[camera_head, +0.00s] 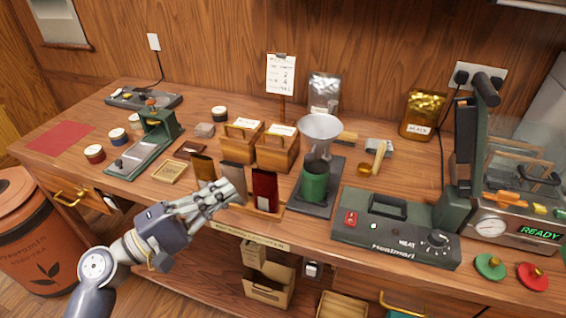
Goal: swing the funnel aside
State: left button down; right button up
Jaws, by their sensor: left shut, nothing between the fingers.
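The pale grey funnel (320,127) stands right of centre, its wide mouth up and its spout over a green canister (315,183). The canister stands on a dark base plate (321,207). My left gripper (230,189) is shut and empty. It is left of the funnel and apart from it, in front of the upright packets near the table's front edge. It hides part of the packets. My right gripper is not in the picture.
A wooden-handled scoop (378,158) lies right of the funnel. A heat sealer (395,233) stands front right.

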pick_arm(q)
jog(key=s+d+p+x, duration=0.1)
jog(key=p+x, duration=0.5)
jog(key=x, duration=0.7)
jog(key=shift+s+d+r, duration=0.15)
jog(key=shift+s+d, duration=0.1)
jog(key=shift+s, duration=0.4)
jog(key=shift+s+d+p, duration=0.1)
jog(key=shift+p, duration=0.2)
